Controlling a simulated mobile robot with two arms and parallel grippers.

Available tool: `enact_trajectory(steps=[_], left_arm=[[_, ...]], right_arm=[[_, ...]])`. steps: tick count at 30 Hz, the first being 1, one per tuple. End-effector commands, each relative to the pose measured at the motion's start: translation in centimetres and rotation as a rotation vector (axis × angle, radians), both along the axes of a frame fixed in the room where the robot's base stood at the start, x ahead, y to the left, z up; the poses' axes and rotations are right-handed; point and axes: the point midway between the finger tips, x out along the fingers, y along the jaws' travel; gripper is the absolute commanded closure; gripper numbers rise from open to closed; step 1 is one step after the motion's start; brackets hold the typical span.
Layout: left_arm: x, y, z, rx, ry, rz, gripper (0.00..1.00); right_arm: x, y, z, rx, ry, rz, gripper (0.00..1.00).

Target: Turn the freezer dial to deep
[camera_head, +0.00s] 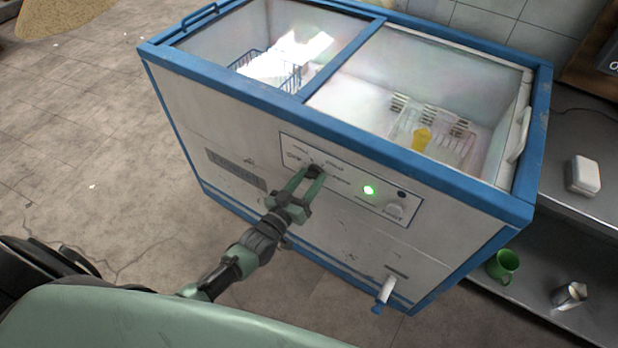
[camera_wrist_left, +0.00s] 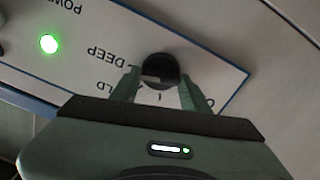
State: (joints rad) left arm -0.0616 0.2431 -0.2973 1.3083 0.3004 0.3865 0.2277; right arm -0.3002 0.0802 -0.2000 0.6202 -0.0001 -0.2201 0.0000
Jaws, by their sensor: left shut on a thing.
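The freezer (camera_head: 230,135) is a white chest with blue edges and glass sliding lids. A control panel (camera_head: 340,184) is on its front face. The dark round freezer dial (camera_wrist_left: 160,69) sits on this panel. My left gripper (camera_head: 308,177) reaches the dial and is shut on it, with one finger on each side in the left wrist view (camera_wrist_left: 157,88). The panel print appears upside down there, with "DEEP" just left of the dial. I cannot tell which mark the dial points to. My right gripper is not in view.
A shelf unit at the right holds a green mug (camera_head: 503,265) and a metal cup (camera_head: 569,295).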

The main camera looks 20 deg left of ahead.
Motion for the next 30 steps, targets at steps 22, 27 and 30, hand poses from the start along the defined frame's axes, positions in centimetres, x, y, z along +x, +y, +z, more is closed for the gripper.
enact_trajectory(steps=[22,27,30], left_arm=[[-0.01,0.02,-0.01,0.047,-0.01,0.0,0.33],[0.0,0.01,0.0,0.046,-0.01,0.0,0.33],[-0.05,0.01,-0.01,0.046,-0.01,0.0,0.33]], right_arm=[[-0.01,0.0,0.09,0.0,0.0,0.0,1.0],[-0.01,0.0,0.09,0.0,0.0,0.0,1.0],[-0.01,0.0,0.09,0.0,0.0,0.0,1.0]])
